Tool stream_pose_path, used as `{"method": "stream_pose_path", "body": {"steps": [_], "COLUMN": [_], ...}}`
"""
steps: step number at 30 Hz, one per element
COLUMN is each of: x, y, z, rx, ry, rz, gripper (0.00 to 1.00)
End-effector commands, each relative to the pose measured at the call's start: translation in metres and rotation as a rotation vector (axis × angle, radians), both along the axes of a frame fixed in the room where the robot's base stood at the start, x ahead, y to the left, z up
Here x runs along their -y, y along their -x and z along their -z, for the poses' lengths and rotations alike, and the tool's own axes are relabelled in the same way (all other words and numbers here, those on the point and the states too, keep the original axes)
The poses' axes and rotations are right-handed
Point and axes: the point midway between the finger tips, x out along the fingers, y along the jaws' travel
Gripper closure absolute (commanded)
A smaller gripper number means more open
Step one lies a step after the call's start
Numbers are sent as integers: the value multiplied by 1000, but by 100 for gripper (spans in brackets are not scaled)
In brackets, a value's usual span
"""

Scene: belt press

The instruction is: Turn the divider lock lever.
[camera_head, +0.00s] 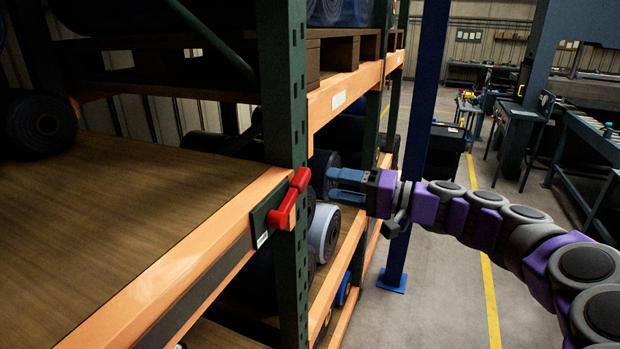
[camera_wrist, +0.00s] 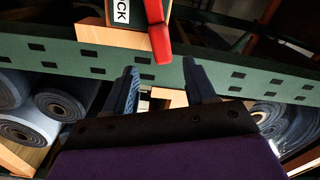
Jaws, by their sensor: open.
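The red lever (camera_head: 288,204) is mounted on a dark plate (camera_head: 262,219) at the right end of an orange shelf beam, beside the green rack post. In the wrist view the red lever (camera_wrist: 157,32) shows at the top centre, with part of a white label (camera_wrist: 121,10) reading "CK" to its left. My gripper (camera_head: 333,186) is open and empty. It is to the right of the lever and apart from it, with its fingers pointing left. In the wrist view my gripper (camera_wrist: 162,78) has its two blue fingers apart, below the lever's end and in front of the perforated green post.
The green post (camera_head: 288,120) stands close to the lever. Orange beams (camera_head: 345,88) and several rolls (camera_head: 325,232) fill the rack behind it. A blue column (camera_head: 412,150) stands behind my gripper. The floor (camera_head: 450,270) to the right is open, with a yellow line.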

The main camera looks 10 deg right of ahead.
Motion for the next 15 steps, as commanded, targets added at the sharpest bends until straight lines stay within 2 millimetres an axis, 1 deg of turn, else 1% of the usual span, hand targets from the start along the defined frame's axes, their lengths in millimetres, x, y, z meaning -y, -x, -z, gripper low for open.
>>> {"method": "stream_pose_path", "body": {"steps": [1, 6, 9, 15], "x": [-10, -36, -46, -55], "y": [-6, -23, -31, -39], "z": [0, -1, -1, -1], "rx": [-1, 0, 0, 1], "ry": [0, 2, 2, 1], "rz": [-3, -6, -2, -1], "gripper": [45, 45, 45, 45]}}
